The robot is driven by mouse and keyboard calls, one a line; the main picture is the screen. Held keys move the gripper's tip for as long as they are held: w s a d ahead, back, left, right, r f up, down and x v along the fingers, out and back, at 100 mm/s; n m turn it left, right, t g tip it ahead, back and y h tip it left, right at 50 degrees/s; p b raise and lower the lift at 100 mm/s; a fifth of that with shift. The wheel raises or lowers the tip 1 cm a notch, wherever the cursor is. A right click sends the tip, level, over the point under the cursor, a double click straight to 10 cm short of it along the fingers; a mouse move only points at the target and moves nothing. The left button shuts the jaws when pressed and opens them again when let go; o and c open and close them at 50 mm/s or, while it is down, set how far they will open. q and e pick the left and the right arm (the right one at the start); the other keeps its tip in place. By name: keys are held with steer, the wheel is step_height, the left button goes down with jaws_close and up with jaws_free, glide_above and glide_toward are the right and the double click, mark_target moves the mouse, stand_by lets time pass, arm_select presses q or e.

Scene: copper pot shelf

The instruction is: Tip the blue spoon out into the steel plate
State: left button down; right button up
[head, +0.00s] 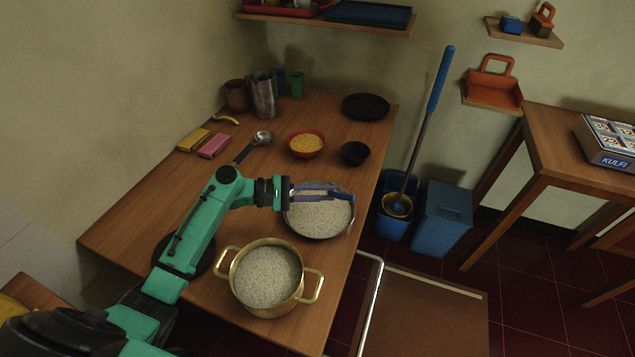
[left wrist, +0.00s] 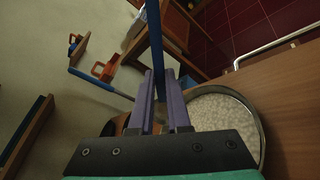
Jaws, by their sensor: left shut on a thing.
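My left gripper (head: 322,189) is over the steel plate (head: 317,238), near its far side. Its fingers are closed on the blue spoon (head: 340,197), a narrow blue strip at the fingers. In the left wrist view the blue spoon (left wrist: 154,40) runs up the picture from between the fingers of my left gripper (left wrist: 165,85). The spoon's bowl and what it may hold cannot be made out. The plate is round with a grey rim and is full of whitish grains; it also shows in the left wrist view (left wrist: 262,135). My right gripper is not in view.
A brass pot (head: 236,290) of grains stands in front of the plate. A red bowl (head: 306,156) of yellow food, a small black bowl (head: 354,153) and a steel ladle (head: 262,138) are behind. The table's right edge (head: 372,200) is close to the plate.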

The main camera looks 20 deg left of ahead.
arm_select(q)
steer(key=w+d+g+y+p, duration=0.4)
steer(key=d+y, duration=0.7)
steer(key=y, duration=0.3)
steer(key=w+g, duration=0.1)
steer(key=g, duration=0.1)
steer(key=shift+f+g+y, duration=0.2)
steer(key=shift+g+y, duration=0.1)
steer(key=shift+y, duration=0.1)
steer(key=shift+r, duration=0.1)
step_height(320, 180, up, 6)
steer(key=p, duration=0.6)
